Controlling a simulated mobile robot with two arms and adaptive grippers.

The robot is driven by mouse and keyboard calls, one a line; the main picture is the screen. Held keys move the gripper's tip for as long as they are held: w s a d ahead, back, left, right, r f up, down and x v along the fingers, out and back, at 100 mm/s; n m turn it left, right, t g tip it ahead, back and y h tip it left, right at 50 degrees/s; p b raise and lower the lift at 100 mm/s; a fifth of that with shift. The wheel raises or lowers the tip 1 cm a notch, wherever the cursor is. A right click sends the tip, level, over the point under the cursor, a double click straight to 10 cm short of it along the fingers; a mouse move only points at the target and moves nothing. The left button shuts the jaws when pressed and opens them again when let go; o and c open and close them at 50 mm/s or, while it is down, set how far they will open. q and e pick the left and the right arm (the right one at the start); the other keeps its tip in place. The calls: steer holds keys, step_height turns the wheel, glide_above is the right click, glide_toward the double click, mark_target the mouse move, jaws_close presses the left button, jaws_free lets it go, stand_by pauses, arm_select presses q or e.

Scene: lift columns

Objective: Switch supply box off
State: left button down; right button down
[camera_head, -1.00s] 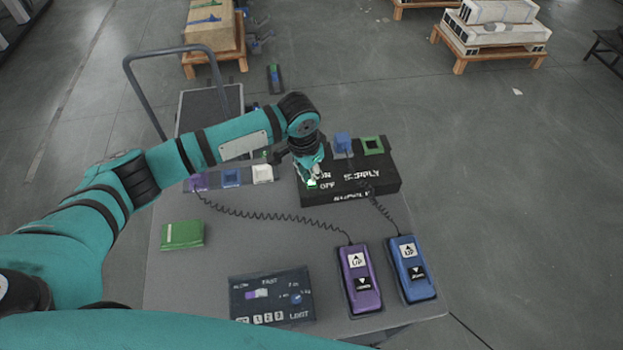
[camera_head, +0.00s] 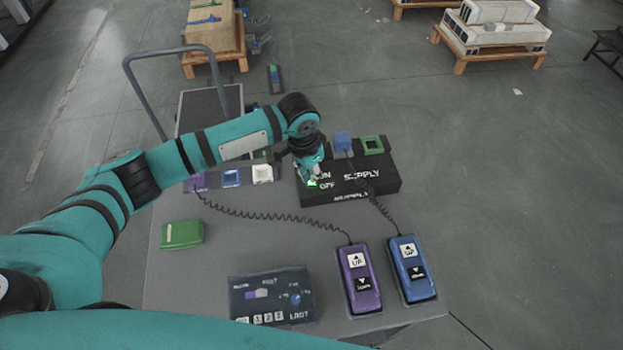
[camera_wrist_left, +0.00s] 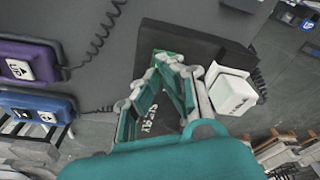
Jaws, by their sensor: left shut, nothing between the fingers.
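The black supply box (camera_head: 375,183) sits at the back right of the table, with ON, OFF and SUPPLY lettering on it. My left gripper (camera_head: 313,180) is shut and empty, with its fingertips down at the box's left part, beside the ON/OFF lettering. A small green glow (camera_head: 312,184) shows at the fingertips. The fingers cover the switch, so its position cannot be told. In the left wrist view the shut fingers (camera_wrist_left: 172,62) point at the dark box (camera_wrist_left: 195,42), with a bit of green at their tips. My right gripper is not in view.
Purple (camera_head: 361,280) and blue (camera_head: 412,268) hand controls lie at the front right on coiled cords. A dark panel (camera_head: 271,296) lies at the front. A green box (camera_head: 182,234) lies at the left. The table between them is clear apart from a cord.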

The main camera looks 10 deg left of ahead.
mark_target(311, 184)
arm_select(q)
steer(key=shift+f+b, duration=0.35)
steer(key=shift+f, duration=0.65)
stand_by(0.3)
step_height(311, 184, up, 7)
steer(key=p, duration=0.8)
stand_by(0.6)
